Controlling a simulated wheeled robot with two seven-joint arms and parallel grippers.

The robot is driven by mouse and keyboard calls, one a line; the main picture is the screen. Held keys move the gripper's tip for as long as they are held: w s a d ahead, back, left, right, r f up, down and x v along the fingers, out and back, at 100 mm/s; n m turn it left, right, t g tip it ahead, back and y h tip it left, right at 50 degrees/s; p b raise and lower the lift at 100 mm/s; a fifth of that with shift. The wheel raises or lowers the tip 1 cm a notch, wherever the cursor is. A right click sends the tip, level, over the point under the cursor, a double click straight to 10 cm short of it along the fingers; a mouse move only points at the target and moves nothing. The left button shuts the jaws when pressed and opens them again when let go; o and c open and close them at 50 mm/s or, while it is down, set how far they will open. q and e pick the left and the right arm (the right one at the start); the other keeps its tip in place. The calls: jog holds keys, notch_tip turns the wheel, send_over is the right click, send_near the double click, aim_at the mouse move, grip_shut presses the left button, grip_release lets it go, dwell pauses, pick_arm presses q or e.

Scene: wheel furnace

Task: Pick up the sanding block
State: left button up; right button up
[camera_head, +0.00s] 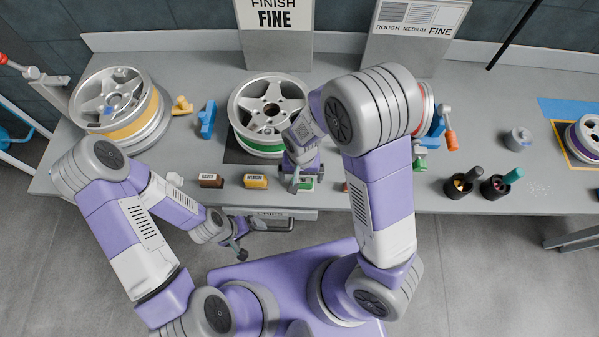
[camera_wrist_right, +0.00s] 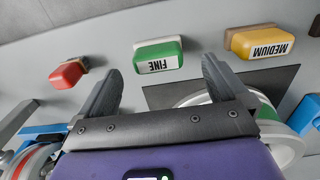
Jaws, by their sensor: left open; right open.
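Several sanding blocks lie in a row along the bench's front edge: a brown one (camera_head: 209,181), a yellow one marked MEDIUM (camera_head: 255,182), and a green one marked FINE (camera_head: 306,184). A red block shows in the right wrist view (camera_wrist_right: 68,74). My right gripper (camera_head: 306,178) is open over the green block and partly hides it in the head view. In the right wrist view the green block (camera_wrist_right: 158,52) appears between and just beyond the open fingers, not gripped. My left gripper (camera_head: 249,240) is open and empty, low before the bench front.
A wheel with a green rim band (camera_head: 268,112) stands just behind the blocks; a wheel with a yellow band (camera_head: 118,105) is at left. Two dark cups (camera_head: 458,187) stand at right. A drawer handle (camera_head: 275,225) is near my left gripper. A sign reads FINISH FINE (camera_head: 273,20).

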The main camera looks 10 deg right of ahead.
aim_at(302, 180)
jog(key=f, duration=0.2)
jog(key=f+b, duration=0.1)
jog(key=f, duration=0.4)
jog(key=shift+w+d+f, duration=0.15)
jog(key=shift+w+d, duration=0.05)
jog(key=shift+d, duration=0.05)
jog(key=c, duration=1)
jog(key=shift+c, duration=0.2)
notch_tip(302, 180, up, 10)
jog(key=shift+r+p, duration=0.1)
jog(key=shift+p, duration=0.75)
